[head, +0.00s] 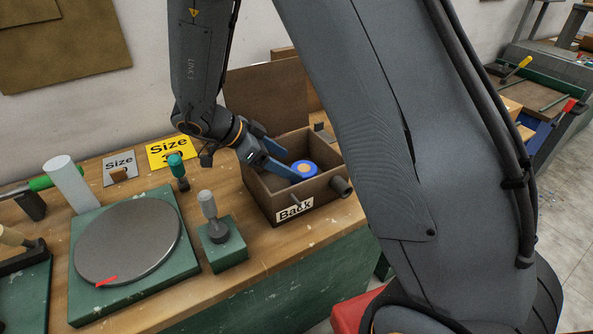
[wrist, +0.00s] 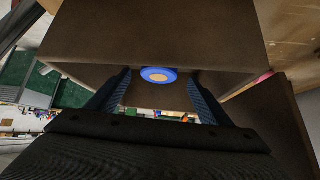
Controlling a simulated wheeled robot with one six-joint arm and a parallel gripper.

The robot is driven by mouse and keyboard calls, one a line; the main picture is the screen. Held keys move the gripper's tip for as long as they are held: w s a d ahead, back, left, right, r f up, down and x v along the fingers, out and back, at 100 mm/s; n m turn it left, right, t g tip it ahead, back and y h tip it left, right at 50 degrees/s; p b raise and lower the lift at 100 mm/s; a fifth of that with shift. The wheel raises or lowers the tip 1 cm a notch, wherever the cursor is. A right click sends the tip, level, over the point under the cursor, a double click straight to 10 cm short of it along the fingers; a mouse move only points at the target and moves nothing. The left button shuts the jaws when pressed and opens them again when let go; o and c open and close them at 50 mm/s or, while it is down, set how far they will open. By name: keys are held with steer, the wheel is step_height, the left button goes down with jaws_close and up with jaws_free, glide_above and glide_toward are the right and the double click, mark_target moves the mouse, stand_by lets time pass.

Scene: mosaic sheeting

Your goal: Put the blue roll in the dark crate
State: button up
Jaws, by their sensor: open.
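The dark crate (head: 318,195) stands on the bench with its lid raised and a "Back" label on its front. The blue roll (head: 304,169), a short blue disc with a tan centre, is inside the crate. My gripper (head: 289,166) reaches into the crate from the left, its two fingers open and beside the roll. In the wrist view the roll (wrist: 158,75) shows just past and between the open fingertips (wrist: 159,75), with a gap on each side. The crate's brown wall (wrist: 150,32) fills the upper part of that view. Whether the roll rests on the crate floor is hard to tell.
A green stand with a grey-handled tool (head: 220,240) is left of the crate. Further left are a round grey plate (head: 127,240) on a green base, a pale cylinder (head: 70,182) and a teal-handled tool (head: 178,170). A yellow size sign (head: 170,152) lies behind.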

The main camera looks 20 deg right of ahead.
steer(key=v, duration=0.5)
steer(key=shift+a+r+b, duration=0.1)
steer(key=shift+r+b, duration=0.05)
steer(key=shift+b, duration=0.2)
